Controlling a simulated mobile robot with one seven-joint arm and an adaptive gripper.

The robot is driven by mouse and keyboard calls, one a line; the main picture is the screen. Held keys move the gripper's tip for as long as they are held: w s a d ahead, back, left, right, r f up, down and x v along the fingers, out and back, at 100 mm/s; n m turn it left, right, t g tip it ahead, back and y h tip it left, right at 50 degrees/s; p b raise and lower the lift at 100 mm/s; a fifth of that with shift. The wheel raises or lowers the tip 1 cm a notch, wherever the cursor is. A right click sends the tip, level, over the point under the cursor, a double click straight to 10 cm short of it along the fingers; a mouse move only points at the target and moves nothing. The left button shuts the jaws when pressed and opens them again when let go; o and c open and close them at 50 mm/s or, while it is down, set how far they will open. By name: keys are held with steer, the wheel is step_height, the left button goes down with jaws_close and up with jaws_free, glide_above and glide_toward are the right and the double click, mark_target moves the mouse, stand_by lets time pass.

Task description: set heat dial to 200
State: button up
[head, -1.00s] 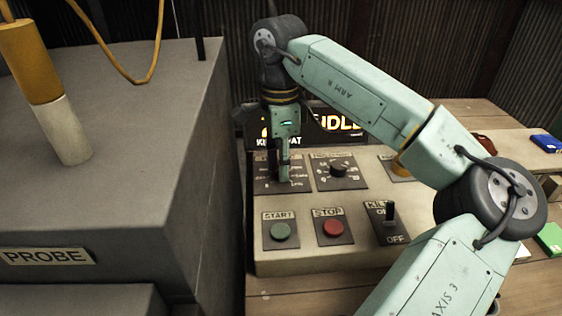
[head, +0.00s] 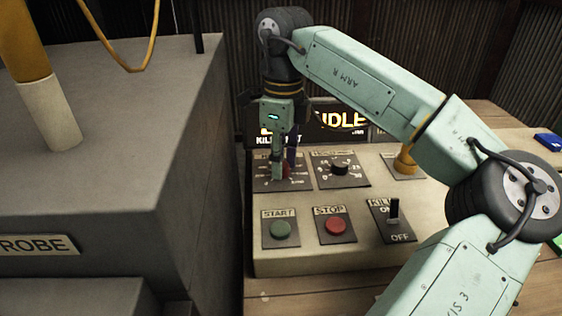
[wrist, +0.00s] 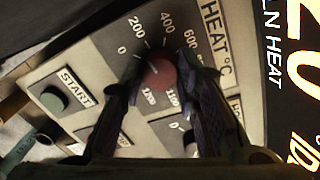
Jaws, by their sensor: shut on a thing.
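The heat dial is a red round knob (wrist: 160,74) on a dark plate marked HEAT °C, with 0, 200, 400 and 600 around it in the wrist view. A short pale mark shows on the knob, but I cannot tell exactly which number it points at. In the head view the red knob (head: 287,171) is partly hidden by a finger. My gripper (head: 283,172) points down at the upper left plate of the panel. In the wrist view my gripper (wrist: 157,88) is shut on the heat dial, one finger on each side.
A second dial (head: 340,168) with a black knob sits right of the heat dial. The green START button (head: 281,229), red STOP button (head: 335,225) and KILN switch (head: 394,211) are in front. A display (head: 338,121) reading IDLE stands behind. A large grey block (head: 100,180) stands left.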

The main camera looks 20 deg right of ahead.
steer(key=shift+m, duration=0.4)
steer(key=o, duration=1.2)
steer(key=shift+c, duration=0.2)
step_height(320, 180, up, 8)
steer(key=shift+w+d+f, duration=0.1)
steer(key=shift+d+f, duration=0.05)
steer(key=shift+f, duration=0.05)
steer(key=shift+f, duration=0.1)
